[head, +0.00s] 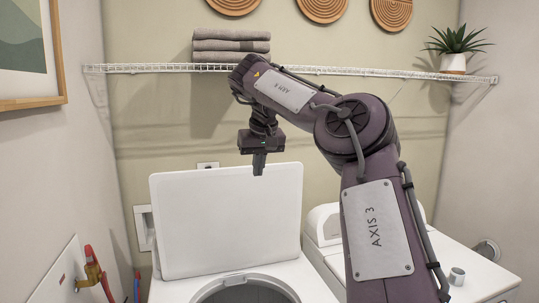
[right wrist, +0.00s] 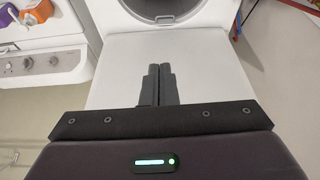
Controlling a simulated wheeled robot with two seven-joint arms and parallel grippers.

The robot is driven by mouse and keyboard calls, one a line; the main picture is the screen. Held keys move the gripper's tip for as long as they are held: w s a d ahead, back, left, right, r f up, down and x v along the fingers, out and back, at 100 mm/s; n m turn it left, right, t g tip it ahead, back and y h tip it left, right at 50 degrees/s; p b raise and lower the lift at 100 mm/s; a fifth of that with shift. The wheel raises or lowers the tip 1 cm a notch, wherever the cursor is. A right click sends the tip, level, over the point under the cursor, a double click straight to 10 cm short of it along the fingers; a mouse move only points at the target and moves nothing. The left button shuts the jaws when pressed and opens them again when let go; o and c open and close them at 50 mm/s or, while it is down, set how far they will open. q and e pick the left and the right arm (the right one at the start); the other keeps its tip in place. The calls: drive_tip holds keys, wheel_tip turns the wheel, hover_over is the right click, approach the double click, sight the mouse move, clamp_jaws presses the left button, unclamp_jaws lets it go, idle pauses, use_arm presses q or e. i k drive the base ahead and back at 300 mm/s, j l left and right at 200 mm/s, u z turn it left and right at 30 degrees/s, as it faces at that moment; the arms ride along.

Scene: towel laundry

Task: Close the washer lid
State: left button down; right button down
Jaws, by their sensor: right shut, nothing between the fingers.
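The white washer lid (head: 228,225) stands open, near upright, behind the round drum opening (head: 245,290) of the washer in the head view. My right gripper (head: 259,170) points down at the lid's top edge, right of its middle, and overlaps it in the picture. I cannot tell whether it touches the lid. In the right wrist view its fingers (right wrist: 157,76) are together with nothing between them, over the white lid face (right wrist: 120,75). The drum opening (right wrist: 162,8) shows beyond. My left gripper is not in view.
A white dryer (head: 435,262) with a small cup (head: 457,277) stands to the right. A wire shelf (head: 150,68) with folded grey towels (head: 230,46) and a potted plant (head: 453,50) runs along the back wall. A red hose (head: 103,284) is at the lower left.

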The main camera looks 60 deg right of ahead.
sight(214, 221)
drive_tip(key=i+l, duration=0.1)
drive_tip(key=l, duration=0.25)
drive_tip(key=i+l, duration=0.15)
drive_tip(key=l, duration=0.2)
drive_tip(key=i+l, duration=0.1)
drive_tip(key=l, duration=0.25)
drive_tip(key=i+l, duration=0.1)
drive_tip(key=l, duration=0.25)
drive_tip(key=i+l, duration=0.15)
drive_tip(key=l, duration=0.2)
